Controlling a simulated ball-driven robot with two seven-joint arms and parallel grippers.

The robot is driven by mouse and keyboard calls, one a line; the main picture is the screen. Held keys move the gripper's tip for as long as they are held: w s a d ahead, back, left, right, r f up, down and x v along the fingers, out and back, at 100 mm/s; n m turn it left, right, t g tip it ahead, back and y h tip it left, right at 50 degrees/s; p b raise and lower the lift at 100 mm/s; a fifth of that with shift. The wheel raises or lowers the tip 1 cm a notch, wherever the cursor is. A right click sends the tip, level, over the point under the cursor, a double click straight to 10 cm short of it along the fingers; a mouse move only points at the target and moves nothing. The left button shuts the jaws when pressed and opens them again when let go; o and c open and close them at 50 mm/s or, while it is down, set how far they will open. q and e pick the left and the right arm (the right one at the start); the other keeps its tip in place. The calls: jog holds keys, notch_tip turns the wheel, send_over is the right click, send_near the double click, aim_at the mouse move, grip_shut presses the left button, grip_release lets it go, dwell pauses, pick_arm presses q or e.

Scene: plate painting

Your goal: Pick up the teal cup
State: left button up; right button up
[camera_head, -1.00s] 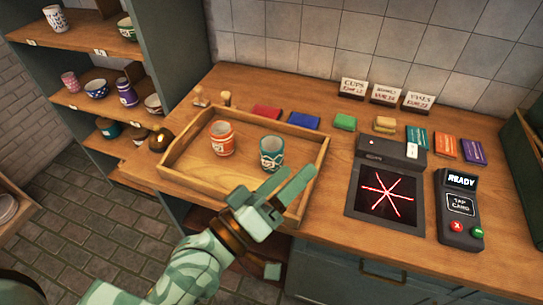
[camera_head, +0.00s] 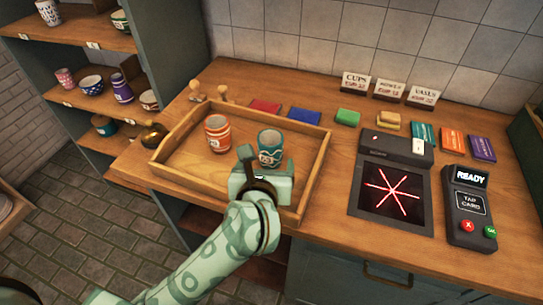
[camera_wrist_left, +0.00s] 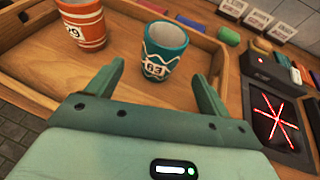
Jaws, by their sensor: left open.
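The teal cup (camera_head: 269,147) stands upright in the wooden tray (camera_head: 318,170), with a white wavy band and a number label. It also shows in the left wrist view (camera_wrist_left: 163,50), beyond and between the fingertips. My left gripper (camera_wrist_left: 157,78) is open and empty, its two fingers pointing toward the cup without visibly touching it. In the head view my left gripper (camera_head: 262,172) is at the tray's front side, just in front of the cup, and hides the cup's lower part. My right gripper is not in view.
An orange cup (camera_head: 218,133) stands in the tray, left of the teal cup. A scanner (camera_head: 392,190) and a card terminal (camera_head: 469,205) are right of the tray. Coloured blocks lie behind it. A shelf with crockery (camera_head: 95,85) stands at the left.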

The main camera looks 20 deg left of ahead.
aim_at(269, 158)
pick_arm(q)
jog(key=b+x, duration=0.1)
jog(key=x, duration=0.2)
jog(key=b+x, duration=0.1)
jog(key=x, duration=0.1)
jog(key=b+x, duration=0.2)
jog(key=x, duration=0.1)
jog(key=shift+s+d+f, duration=0.1)
jog(key=shift+f, duration=0.15)
jog(key=shift+r, duration=0.2)
jog(key=c, duration=1.2)
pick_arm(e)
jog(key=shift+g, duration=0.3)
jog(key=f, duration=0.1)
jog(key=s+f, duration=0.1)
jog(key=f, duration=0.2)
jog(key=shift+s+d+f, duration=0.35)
